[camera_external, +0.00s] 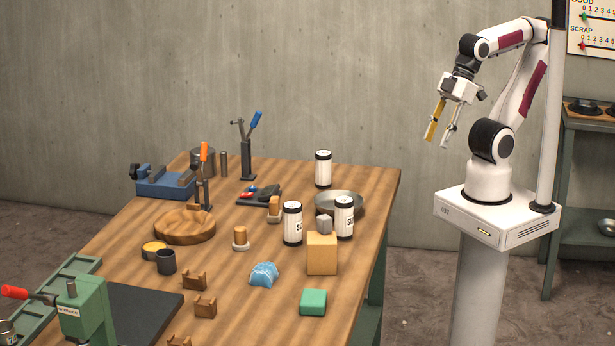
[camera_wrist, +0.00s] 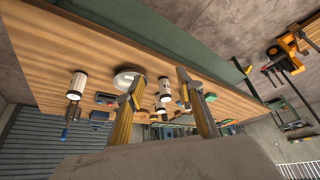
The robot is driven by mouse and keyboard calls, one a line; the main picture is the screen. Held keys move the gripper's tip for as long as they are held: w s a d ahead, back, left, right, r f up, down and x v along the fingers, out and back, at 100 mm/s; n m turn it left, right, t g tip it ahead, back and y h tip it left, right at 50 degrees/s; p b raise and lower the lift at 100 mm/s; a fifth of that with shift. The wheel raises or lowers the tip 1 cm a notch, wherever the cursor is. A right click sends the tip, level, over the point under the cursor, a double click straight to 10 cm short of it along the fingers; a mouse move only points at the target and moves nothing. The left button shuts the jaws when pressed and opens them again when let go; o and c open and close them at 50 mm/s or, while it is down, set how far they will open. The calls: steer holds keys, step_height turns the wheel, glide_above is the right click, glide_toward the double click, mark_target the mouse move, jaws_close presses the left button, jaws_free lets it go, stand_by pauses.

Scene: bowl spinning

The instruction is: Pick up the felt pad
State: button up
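A green, soft-edged block (camera_external: 313,302) lies flat near the table's front right edge. It looks most like the felt pad, but I cannot tell its material. My gripper (camera_external: 436,141) hangs in the air right of the table, well above and away from the green block. Its two fingers are spread and nothing is between them. In the wrist view my gripper (camera_wrist: 160,78) also shows its fingers apart, with the tabletop beyond.
A tan block (camera_external: 321,254) with a grey lump on it stands behind the green block. A crumpled blue cloth (camera_external: 263,275) lies to its left. White canisters (camera_external: 292,224) and a metal bowl (camera_external: 352,196) stand further back. A green press (camera_external: 85,312) occupies the front left.

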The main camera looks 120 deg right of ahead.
steer(key=shift+o, duration=0.5)
steer(key=shift+w, duration=0.1)
steer(key=w+a+f+t, duration=0.1)
steer(key=w+a+t, duration=0.1)
steer(key=w, duration=0.7)
steer(key=w+a+f+t, duration=0.1)
steer(key=w+a+t, duration=0.1)
steer(key=w, duration=0.8)
steer(key=t, duration=0.6)
glide_toward(329, 216)
steer(key=w+d, duration=0.1)
steer(key=w, duration=0.2)
steer(key=shift+a+f+t, duration=0.2)
steer(key=shift+f+t, duration=0.7)
steer(key=shift+f, duration=0.05)
steer(key=shift+w, duration=0.15)
steer(key=shift+w+f, duration=0.15)
steer(key=shift+w, duration=1.05)
steer(key=shift+w, duration=0.1)
